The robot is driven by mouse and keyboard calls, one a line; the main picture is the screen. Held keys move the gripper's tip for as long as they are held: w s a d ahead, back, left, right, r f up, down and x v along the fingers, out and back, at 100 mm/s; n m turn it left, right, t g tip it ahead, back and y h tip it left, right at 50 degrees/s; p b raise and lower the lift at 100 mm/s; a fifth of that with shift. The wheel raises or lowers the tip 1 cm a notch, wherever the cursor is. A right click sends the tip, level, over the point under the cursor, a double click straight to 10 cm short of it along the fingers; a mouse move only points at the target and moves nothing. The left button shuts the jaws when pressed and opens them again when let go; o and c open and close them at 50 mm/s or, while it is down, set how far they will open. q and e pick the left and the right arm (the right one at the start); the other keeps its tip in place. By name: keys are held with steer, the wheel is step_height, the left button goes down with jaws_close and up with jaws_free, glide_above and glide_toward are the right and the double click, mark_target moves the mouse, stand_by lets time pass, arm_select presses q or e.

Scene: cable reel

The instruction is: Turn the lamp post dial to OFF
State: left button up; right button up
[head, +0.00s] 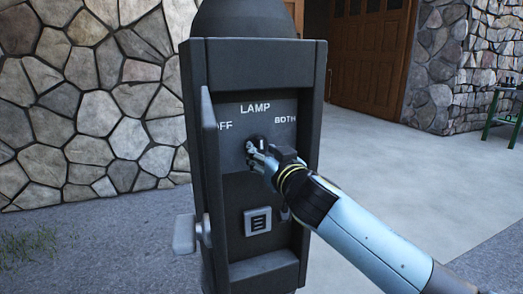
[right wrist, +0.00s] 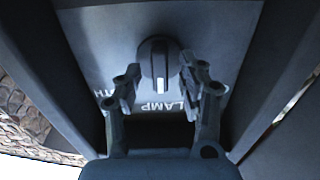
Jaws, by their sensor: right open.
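The black lamp post (head: 312,130) stands in the middle of the head view with its panel facing me. The panel reads LAMP at the top, OFF at left, partly hidden by the open door, and BOTH at right. The dark round dial (right wrist: 158,60) has a white mark that points toward the LAMP label, between OFF and BOTH. In the head view the dial (head: 258,141) is partly hidden by my right gripper (head: 256,153). In the right wrist view my right gripper (right wrist: 163,88) is open, its fingers to either side of the dial's lower part; contact cannot be told. My left gripper is out of view.
The post's narrow open door (head: 211,165) stands out at the panel's left. A small socket cover (head: 258,221) sits below the dial. The post's side walls frame the recess. A stone wall (head: 95,100) stands behind, with open paving at right.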

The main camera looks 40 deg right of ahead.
steer(key=shift+x, duration=0.8)
jaws_close()
steer(key=shift+n, duration=0.3)
steer(key=n, duration=0.4)
steer(key=shift+p, duration=0.3)
steer(key=n+p, duration=0.1)
steer(key=n, duration=0.4)
steer(key=shift+n, duration=0.4)
